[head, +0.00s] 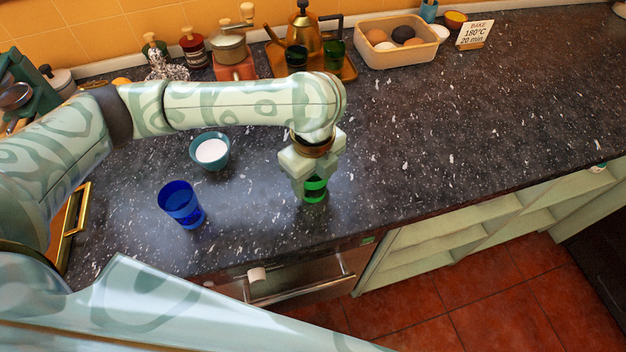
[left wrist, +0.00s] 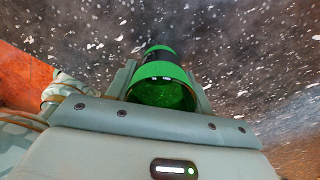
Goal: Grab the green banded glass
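The green banded glass (head: 314,190) is upright at the front of the dark speckled counter, partly hidden by my left gripper (head: 312,182). In the left wrist view the glass (left wrist: 162,92) shows green and dark bands, with its open rim facing the camera. My left gripper (left wrist: 160,80) points down over it, one finger on each side. I see no clear gap between fingers and glass, but cannot tell whether they press on it. Whether its base touches the counter is unclear. My right gripper is not in view.
A blue glass (head: 181,205) and a teal bowl (head: 210,152) of white contents stand left of my gripper. Behind are a tray (head: 348,71) with a kettle and dark green glasses, and a box (head: 397,50) of eggs. The counter's right is clear.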

